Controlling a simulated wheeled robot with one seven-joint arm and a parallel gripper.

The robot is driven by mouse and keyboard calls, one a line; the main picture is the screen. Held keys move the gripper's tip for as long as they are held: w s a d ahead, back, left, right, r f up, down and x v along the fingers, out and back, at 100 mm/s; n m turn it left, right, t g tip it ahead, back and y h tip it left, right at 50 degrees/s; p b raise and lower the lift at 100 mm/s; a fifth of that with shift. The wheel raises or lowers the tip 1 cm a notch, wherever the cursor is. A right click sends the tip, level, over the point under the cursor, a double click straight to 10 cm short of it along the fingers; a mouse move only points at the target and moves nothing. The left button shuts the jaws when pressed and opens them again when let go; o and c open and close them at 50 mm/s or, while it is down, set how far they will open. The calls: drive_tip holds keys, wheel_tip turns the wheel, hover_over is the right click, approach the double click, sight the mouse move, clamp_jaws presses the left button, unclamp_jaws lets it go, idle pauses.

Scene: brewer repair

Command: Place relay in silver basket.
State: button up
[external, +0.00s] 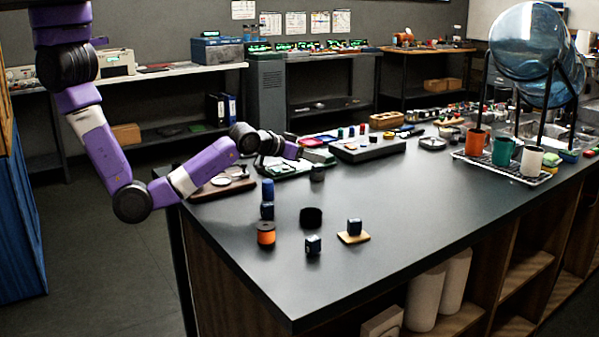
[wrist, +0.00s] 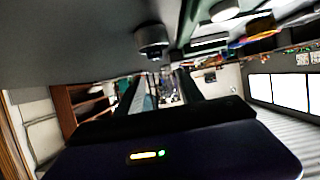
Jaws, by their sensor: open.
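My gripper (external: 292,150) is at the far left part of the dark worktop, close above the boards there, with its fingers pointing right. In the wrist view my gripper (wrist: 166,86) shows two dark fingers apart with nothing between them. I cannot tell which thing is the relay. I cannot clearly make out a silver basket. A small grey cylinder (external: 317,173) stands near my gripper, and a similar cylinder shows in the wrist view (wrist: 152,38).
Mugs (external: 506,152) stand on a wire rack under a big bottle. The worktop's middle and right front are clear.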

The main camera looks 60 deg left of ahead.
sight(311, 172)
wheel_tip(311, 172, up, 7)
drive_tip(key=p, duration=0.4)
drive_tip(key=shift+f+p, duration=0.15)
drive_tip(key=shift+p, duration=0.25)
